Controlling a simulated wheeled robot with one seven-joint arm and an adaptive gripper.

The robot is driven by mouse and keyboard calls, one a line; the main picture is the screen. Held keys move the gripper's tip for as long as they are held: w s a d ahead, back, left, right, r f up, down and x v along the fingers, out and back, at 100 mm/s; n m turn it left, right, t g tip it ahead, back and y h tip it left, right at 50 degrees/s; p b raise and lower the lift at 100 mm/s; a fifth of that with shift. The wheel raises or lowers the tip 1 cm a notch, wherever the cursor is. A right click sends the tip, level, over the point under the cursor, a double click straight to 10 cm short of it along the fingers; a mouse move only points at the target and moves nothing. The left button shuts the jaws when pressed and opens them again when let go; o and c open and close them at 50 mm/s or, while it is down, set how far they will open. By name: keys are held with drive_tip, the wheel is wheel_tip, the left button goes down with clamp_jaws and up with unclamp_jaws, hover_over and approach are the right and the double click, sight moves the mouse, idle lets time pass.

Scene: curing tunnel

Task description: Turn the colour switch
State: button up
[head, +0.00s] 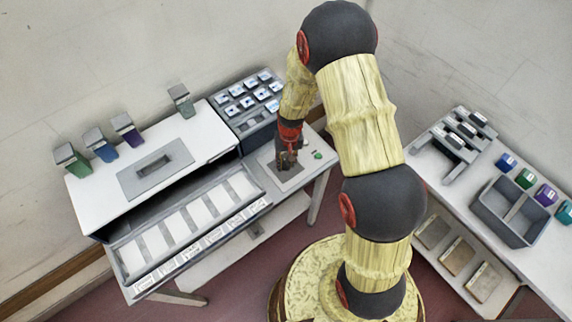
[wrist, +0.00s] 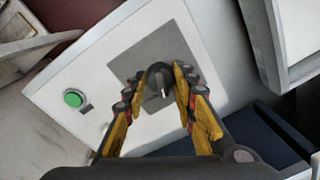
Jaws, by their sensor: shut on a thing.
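The colour switch (wrist: 159,80) is a dark round knob with a light pointer line, set on a grey square plate (wrist: 125,66) on a white panel. In the wrist view it sits between the tips of my gripper (wrist: 160,92), whose yellow and black fingers are shut on it. In the head view my gripper (head: 287,160) reaches down to the plate at the right end of the white table, and its fingers hide the knob there. A green button (wrist: 73,98) is on the same panel; it also shows in the head view (head: 318,155).
A grey rack of labelled cells (head: 228,112) stands behind the panel. Left is a white-topped unit (head: 95,190) with coloured containers along its back and a long slotted tray (head: 125,262) in front. A right-hand table holds a grey divided bin (head: 490,212) and small coloured pots.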

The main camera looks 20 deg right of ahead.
drive_tip(key=shift+n+b, duration=0.7)
drive_tip(key=shift+n, duration=1)
drive_tip(key=o, duration=1.1)
drive_tip(key=shift+o, duration=0.3)
drive_tip(key=shift+r, duration=0.1)
wheel_tip(320, 180, up, 12)
drive_tip(key=shift+d, duration=0.35)
drive_tip(key=shift+w, duration=0.1)
